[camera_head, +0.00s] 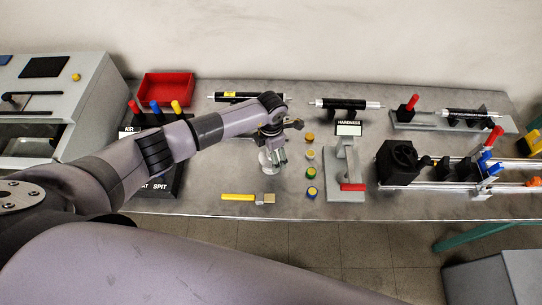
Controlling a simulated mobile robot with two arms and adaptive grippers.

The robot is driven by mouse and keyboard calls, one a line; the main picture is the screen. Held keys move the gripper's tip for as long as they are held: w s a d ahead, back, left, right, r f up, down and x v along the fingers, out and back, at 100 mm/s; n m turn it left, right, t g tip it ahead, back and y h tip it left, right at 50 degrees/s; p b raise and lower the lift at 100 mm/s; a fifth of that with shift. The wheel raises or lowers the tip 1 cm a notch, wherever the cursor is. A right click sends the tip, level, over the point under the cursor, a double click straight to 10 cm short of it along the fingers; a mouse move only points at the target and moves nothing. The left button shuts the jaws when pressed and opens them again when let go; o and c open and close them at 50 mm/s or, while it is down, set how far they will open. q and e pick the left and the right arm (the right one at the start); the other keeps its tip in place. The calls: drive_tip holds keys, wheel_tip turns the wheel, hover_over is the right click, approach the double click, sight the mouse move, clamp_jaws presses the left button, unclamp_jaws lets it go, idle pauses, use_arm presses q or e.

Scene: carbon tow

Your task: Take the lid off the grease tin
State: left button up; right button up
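My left arm reaches across the bench from the left. Its gripper (279,158) points down over the middle of the bench, small and partly hidden by its own wrist; I cannot tell whether its fingers are open or shut. A small pale round object (265,161) stands beside and partly behind the fingers; I cannot tell whether it is the grease tin or whether they touch. I cannot tell whether one is the grease tin. My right gripper is not in view.
A yellow-handled tool (240,197) lies near the front edge. A red tray (166,88) is at the back left. A hardness stand (346,165) is right of the pots, with a black-and-silver rig (398,162) beyond it. Bare bench (222,165) shows left of the gripper.

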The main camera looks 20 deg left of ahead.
use_arm(q)
drive_tip(key=shift+s, duration=0.1)
drive_tip(key=c, duration=1.5)
